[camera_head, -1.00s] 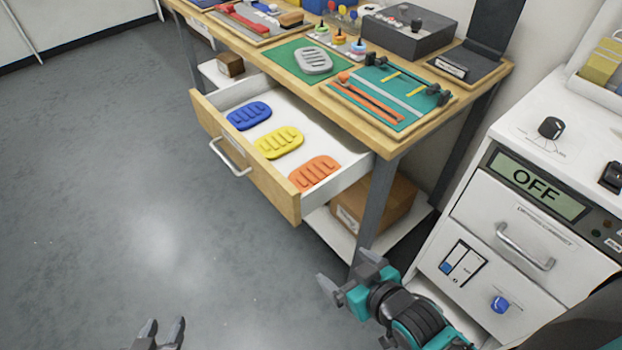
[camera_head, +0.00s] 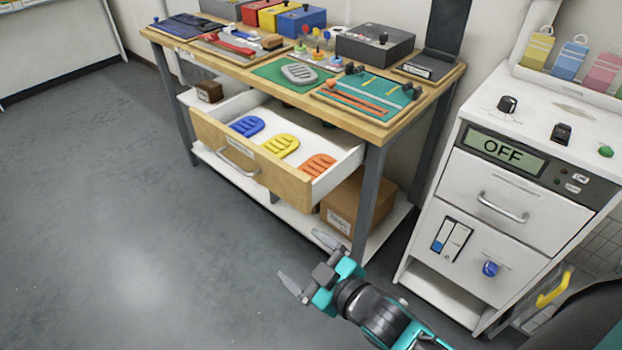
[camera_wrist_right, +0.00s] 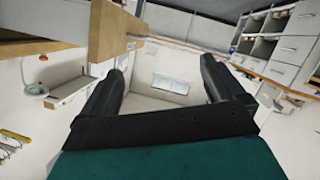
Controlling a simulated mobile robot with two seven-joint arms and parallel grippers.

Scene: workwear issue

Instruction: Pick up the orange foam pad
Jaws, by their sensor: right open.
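The orange foam pad (camera_head: 318,166) lies in the open drawer (camera_head: 265,168) under the workbench, at the drawer's right end. A yellow foam pad (camera_head: 281,147) and a blue foam pad (camera_head: 247,126) lie in a row to its left. My right gripper (camera_head: 305,265) is open and empty, in front of the bench's right leg, below the orange pad in the picture and apart from it. In the right wrist view its two fingers (camera_wrist_right: 168,90) stand wide apart with nothing between them. My left gripper is out of view.
The workbench top (camera_head: 340,120) above the drawer holds a grey pad (camera_head: 300,74) on a green mat, a tool board and boxes. A cardboard box (camera_head: 352,203) sits on the lower shelf. A white cabinet (camera_head: 480,220) stands at right. The floor at left is clear.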

